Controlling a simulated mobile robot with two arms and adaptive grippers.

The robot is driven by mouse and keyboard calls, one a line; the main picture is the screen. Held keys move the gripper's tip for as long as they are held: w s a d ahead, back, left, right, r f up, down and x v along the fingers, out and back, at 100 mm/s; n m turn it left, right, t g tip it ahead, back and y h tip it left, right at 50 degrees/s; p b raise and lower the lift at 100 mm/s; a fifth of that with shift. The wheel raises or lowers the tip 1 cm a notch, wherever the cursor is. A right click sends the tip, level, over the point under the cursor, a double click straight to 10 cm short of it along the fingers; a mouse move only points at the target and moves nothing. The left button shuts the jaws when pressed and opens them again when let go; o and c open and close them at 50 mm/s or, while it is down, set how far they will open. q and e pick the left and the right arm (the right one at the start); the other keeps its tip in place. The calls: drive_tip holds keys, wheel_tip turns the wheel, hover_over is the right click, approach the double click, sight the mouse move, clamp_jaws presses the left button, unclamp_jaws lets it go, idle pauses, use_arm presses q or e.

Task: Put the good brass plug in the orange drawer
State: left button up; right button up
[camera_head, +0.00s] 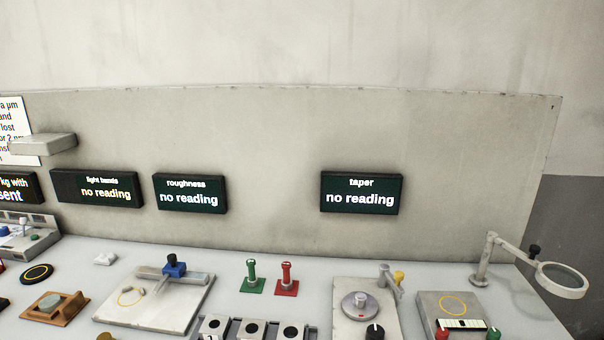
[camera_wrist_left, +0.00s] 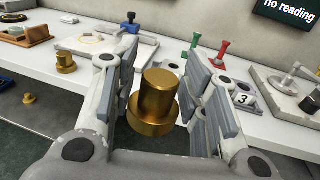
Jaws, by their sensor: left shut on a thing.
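My left gripper (camera_wrist_left: 163,75) is shut on a stepped brass plug (camera_wrist_left: 157,98), with a narrow top and a wide lower flange. The plug is upright between the grey finger pads, in front of the bench edge. A second brass plug (camera_wrist_left: 65,63) stands near the bench's front edge in the left wrist view, and a smaller brass piece (camera_wrist_left: 29,98) lies lower down. I cannot tell from looks which plug is good. I see no orange drawer in either view. My right gripper is in neither view.
The white bench (camera_head: 270,308) carries a flat plate with a blue-knobbed slide (camera_head: 173,266), green (camera_head: 252,278) and red (camera_head: 286,279) stands, numbered blocks (camera_head: 250,328), a dial fixture (camera_head: 361,304) and a magnifier arm (camera_head: 562,280). Screens showing "no reading" (camera_head: 361,193) hang behind.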

use_arm(q)
drive_tip(key=s+d, duration=0.1)
drive_tip(key=d, duration=0.1)
drive_tip(key=s+d+r+m+h, duration=0.1)
drive_tip(key=s+d, duration=0.1)
drive_tip(key=d, duration=0.1)
drive_tip(key=s+d+r+h, duration=0.1)
drive_tip(key=d, duration=0.1)
drive_tip(key=shift+s+d, duration=0.35)
drive_tip(key=shift+s, duration=0.05)
drive_tip(key=w+a+n+y, duration=0.1)
drive_tip(key=w+a, duration=0.2)
drive_tip(key=a, duration=0.3)
drive_tip(key=w+a+n+y, duration=0.1)
drive_tip(key=w+a+y, duration=0.1)
drive_tip(key=a, duration=0.3)
drive_tip(key=w+a+n+y, duration=0.1)
drive_tip(key=w+a+y, duration=0.1)
drive_tip(key=w+a, duration=0.2)
drive_tip(key=shift+w+a+f+g, duration=0.15)
drive_tip(key=shift+a+f, duration=0.05)
drive_tip(key=shift+a, duration=0.5)
drive_tip(key=shift+w+a+f+g, duration=0.1)
drive_tip(key=shift+a+f+g, duration=0.1)
drive_tip(key=shift+a, duration=0.45)
